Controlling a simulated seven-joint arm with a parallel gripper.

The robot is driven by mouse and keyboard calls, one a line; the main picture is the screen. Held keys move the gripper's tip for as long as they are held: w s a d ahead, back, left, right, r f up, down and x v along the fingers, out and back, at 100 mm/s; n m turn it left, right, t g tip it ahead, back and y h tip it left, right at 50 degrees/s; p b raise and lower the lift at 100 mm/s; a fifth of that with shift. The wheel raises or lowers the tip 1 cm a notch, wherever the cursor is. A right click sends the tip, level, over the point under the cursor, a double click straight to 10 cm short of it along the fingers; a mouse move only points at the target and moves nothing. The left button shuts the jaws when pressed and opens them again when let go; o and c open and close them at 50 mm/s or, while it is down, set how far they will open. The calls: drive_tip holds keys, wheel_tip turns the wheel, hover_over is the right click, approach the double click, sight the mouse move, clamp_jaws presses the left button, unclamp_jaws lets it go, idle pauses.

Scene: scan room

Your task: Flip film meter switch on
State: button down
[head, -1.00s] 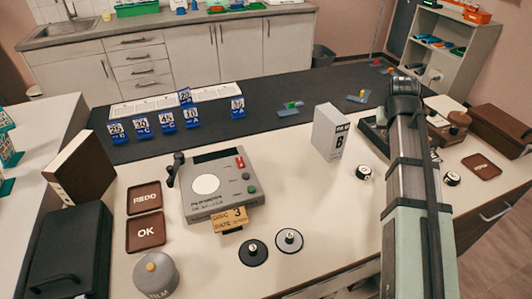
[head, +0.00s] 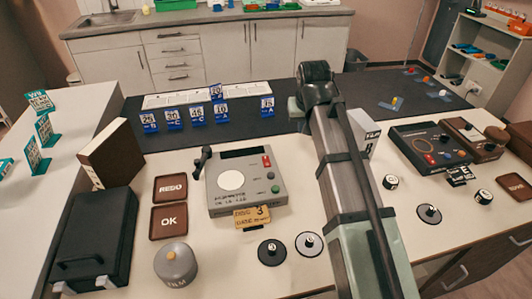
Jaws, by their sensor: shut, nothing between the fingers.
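Two devices with controls stand on the counter, and I cannot read which one is the film meter. A grey device (head: 243,190) in the middle has a dark window, a round white dial, a red switch (head: 266,161), green buttons and a black lever (head: 203,162) at its left. A dark box (head: 428,146) at the right has a red button, a row of small knobs and a small black tag (head: 459,175) at its front. Switch positions are too small to tell. My arm rises between the two devices; my gripper is not visible.
A white binder (head: 364,137) stands partly behind my arm. Black discs (head: 271,252) and a grey film canister (head: 176,264) are near the front. Brown REDO (head: 171,188) and OK trays lie left. Numbered blue cards (head: 197,117) stand on the dark mat.

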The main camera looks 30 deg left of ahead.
drive_tip(key=n, duration=0.2)
hover_over(265, 157)
drive_tip(key=s+d, duration=0.4)
drive_tip(key=shift+a+r+g+y, duration=0.15)
drive_tip(key=shift+r+g+y, duration=0.15)
drive_tip(key=shift+r+g, duration=0.15)
drive_tip(key=shift+w, duration=0.1)
drive_tip(key=x, duration=1.4)
drive_tip(key=shift+s+d+f, duration=0.1)
drive_tip(key=shift+s+d, duration=0.1)
drive_tip(key=shift+d, duration=0.15)
